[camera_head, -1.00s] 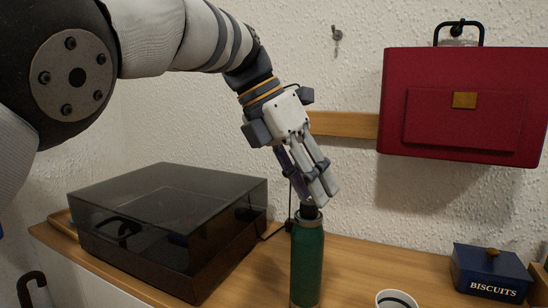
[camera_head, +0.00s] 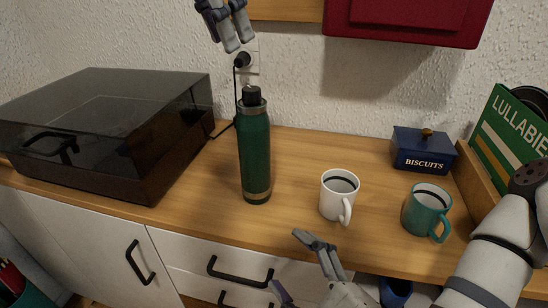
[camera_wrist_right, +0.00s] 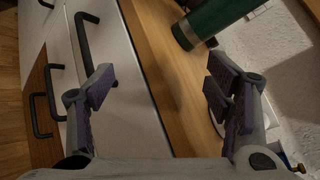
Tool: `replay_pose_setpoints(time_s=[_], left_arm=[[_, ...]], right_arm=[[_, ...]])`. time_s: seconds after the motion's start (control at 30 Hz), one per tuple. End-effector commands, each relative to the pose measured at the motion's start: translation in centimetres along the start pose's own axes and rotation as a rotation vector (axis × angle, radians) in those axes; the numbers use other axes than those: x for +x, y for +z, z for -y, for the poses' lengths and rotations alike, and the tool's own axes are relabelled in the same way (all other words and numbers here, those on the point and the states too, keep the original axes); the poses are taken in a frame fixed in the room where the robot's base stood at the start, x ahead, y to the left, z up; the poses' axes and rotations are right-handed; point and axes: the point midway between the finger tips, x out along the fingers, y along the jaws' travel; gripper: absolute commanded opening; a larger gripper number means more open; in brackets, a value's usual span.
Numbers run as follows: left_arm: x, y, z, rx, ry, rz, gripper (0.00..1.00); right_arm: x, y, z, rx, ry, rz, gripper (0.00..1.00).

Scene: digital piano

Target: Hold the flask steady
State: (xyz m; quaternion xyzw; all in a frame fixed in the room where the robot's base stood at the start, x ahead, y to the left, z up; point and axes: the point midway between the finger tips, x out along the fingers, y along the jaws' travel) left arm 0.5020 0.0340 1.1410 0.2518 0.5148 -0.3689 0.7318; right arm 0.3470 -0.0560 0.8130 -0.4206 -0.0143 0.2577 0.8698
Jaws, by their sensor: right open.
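The flask (camera_head: 255,150) is dark green with a black cap and a metal base band. It stands upright on the wooden worktop in the head view. Its lower end shows at the top of the right wrist view (camera_wrist_right: 215,18). My left gripper (camera_head: 236,42) points down above and slightly left of the cap, apart from it; its upper part is cut off, and whether its fingers are open is unclear. My right gripper (camera_head: 298,266) is open and empty in front of the worktop edge, below and right of the flask. Its spread fingers also show in the right wrist view (camera_wrist_right: 160,80).
A white mug (camera_head: 337,199) and a teal mug (camera_head: 424,213) stand right of the flask. A biscuit tin (camera_head: 421,153) and a record rack (camera_head: 474,205) are further right. A dark-lidded turntable (camera_head: 110,120) stands left. Drawer handles (camera_head: 240,270) stick out below the worktop.

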Motion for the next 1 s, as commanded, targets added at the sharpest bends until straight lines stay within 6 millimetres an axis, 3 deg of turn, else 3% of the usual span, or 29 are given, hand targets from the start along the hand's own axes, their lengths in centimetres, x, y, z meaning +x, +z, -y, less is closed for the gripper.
replay_pose_setpoints(time_s=[0.1, 0.2, 0.3, 0.47, 0.8, 1.0], left_arm=[[0.1, 0.0, 0.0, -0.001, -0.001, 0.000, 0.33], [0.1, 0.0, 0.0, -0.001, -0.001, 0.000, 0.33], [0.1, 0.0, 0.0, -0.001, -0.001, 0.000, 0.33], [0.1, 0.0, 0.0, -0.001, -0.001, 0.000, 0.33], [0.1, 0.0, 0.0, -0.001, -0.001, 0.000, 0.33], [0.1, 0.0, 0.0, -0.001, -0.001, 0.000, 0.33]], right_arm=[[2.5, 2.4, 4.6, 0.423, -0.103, 0.050, 0.73], [3.7, 4.0, 7.5, 0.673, -0.142, 0.102, 0.73], [4.3, 4.9, 9.1, 0.810, -0.158, 0.136, 0.73], [5.9, 5.3, 9.9, 0.860, -0.163, 0.151, 0.73], [13.7, 5.8, 11.4, 0.857, -0.161, 0.148, 0.73], [16.0, 5.9, 11.8, 0.857, -0.159, 0.147, 0.73]])
